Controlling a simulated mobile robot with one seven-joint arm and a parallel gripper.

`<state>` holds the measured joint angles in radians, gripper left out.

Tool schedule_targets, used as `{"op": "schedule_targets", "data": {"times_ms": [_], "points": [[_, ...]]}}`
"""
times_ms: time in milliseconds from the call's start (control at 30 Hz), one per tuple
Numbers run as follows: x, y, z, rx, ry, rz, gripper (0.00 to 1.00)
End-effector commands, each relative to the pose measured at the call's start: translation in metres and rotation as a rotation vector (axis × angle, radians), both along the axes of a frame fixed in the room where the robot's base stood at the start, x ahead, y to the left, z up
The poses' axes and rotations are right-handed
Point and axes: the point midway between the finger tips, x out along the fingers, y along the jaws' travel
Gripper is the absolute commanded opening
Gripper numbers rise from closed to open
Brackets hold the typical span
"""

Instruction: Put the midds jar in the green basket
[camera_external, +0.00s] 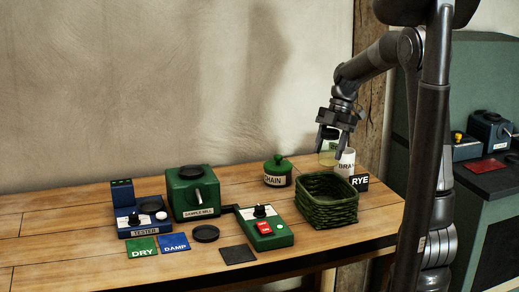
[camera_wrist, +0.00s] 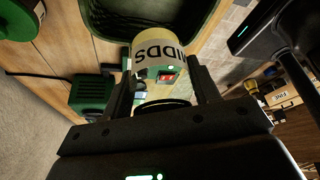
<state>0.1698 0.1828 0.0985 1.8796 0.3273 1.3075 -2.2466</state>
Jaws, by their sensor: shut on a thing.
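The midds jar (camera_wrist: 165,42) is pale with a dark "MIDDS" label, read upside down in the wrist view. My gripper (camera_wrist: 160,66) is shut on it, one finger on each side. In the external view the jar (camera_external: 327,158) hangs below my gripper (camera_external: 330,147), partly hidden by the fingers. The green basket (camera_external: 327,212) is woven and stands at the right end of the table. The jar shows above and behind its far rim; the exact gap is unclear. In the wrist view the basket (camera_wrist: 98,24) lies just past the jar.
A green control box (camera_external: 264,229), sample mill (camera_external: 193,191) and blue tester (camera_external: 141,214) stand farther left.

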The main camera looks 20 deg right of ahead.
Motion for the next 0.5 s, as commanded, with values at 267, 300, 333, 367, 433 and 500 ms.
{"op": "schedule_targets", "data": {"times_ms": [267,300,333,367,433,500], "points": [[0.001,0.0,-0.052,0.0,0.003,-0.009,0.24],[0.001,0.001,-0.059,0.0,0.003,-0.01,0.24],[0.001,0.001,-0.065,0.0,0.004,-0.009,0.24],[0.001,0.001,-0.071,-0.001,0.004,-0.01,0.24],[0.001,0.001,-0.085,0.0,0.003,-0.01,0.24],[0.001,0.001,-0.097,0.0,0.003,-0.011,0.24]]}}
